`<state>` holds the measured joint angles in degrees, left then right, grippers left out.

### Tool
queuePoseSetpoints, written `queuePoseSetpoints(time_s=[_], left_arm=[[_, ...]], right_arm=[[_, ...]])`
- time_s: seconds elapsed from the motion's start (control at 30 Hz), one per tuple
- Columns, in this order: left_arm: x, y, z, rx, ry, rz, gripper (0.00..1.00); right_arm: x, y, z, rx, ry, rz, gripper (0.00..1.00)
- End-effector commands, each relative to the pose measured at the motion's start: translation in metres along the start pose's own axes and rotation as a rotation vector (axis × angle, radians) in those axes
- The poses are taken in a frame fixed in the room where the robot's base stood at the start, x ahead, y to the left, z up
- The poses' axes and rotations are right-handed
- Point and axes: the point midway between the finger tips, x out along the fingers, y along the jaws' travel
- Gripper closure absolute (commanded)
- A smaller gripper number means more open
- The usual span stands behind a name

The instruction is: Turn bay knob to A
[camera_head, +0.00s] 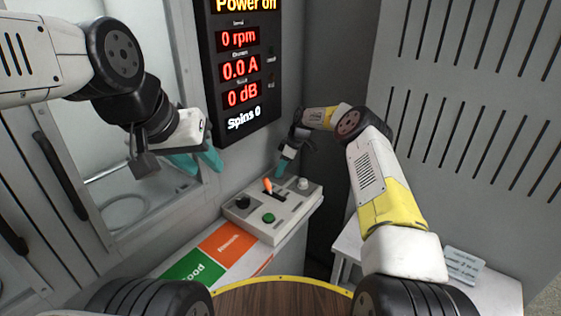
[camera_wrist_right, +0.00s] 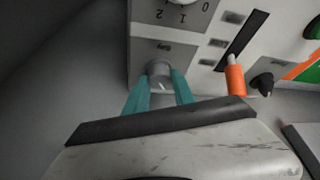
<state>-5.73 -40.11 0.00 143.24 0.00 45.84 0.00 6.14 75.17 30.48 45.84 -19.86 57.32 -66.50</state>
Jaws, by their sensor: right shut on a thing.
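The bay knob is a small grey round knob with a light pointer line, seen in the right wrist view (camera_wrist_right: 160,76) beside a label read upside down as "Bay". My right gripper (camera_wrist_right: 160,92) is shut on it, one teal finger on each side. In the head view, my right gripper (camera_head: 283,166) reaches down to the far edge of the control box (camera_head: 285,222), and the knob is hidden there. No letter A is readable. My left gripper (camera_head: 197,162) is open and empty, in front of the glazed cabinet door, away from the box.
The box also carries an orange-tipped lever (camera_head: 267,186), a green button (camera_head: 268,218), a black knob (camera_head: 243,202) and a pale dial knob (camera_head: 303,183). Green (camera_head: 190,268) and orange (camera_head: 227,243) marked areas lie in front.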

Motion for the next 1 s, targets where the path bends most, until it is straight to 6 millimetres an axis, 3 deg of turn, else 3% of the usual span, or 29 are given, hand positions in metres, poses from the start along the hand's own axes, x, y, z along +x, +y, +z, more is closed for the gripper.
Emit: queuePoseSetpoints(time_s=[0.2,0.23,0.3,0.67,1.0], left_arm=[[0.0,0.0,0.0,0.0,0.0,0.0,0.64],[0.0,0.0,0.0,0.0,0.0,0.0,0.64],[0.0,0.0,0.0,0.0,0.0,0.0,0.64],[0.0,0.0,0.0,0.0,0.0,0.0,0.64],[0.0,0.0,0.0,0.0,0.0,0.0,0.64]], right_arm=[[0.0,0.0,0.001,-0.001,-0.002,0.001,1.0],[0.0,0.0,0.001,-0.001,-0.002,0.001,0.64],[0.0,0.0,0.001,-0.001,-0.002,0.001,0.5],[-0.003,0.001,0.0,0.0,-0.001,0.002,0.48],[-0.056,0.001,0.001,0.0,-0.001,0.004,0.48]])
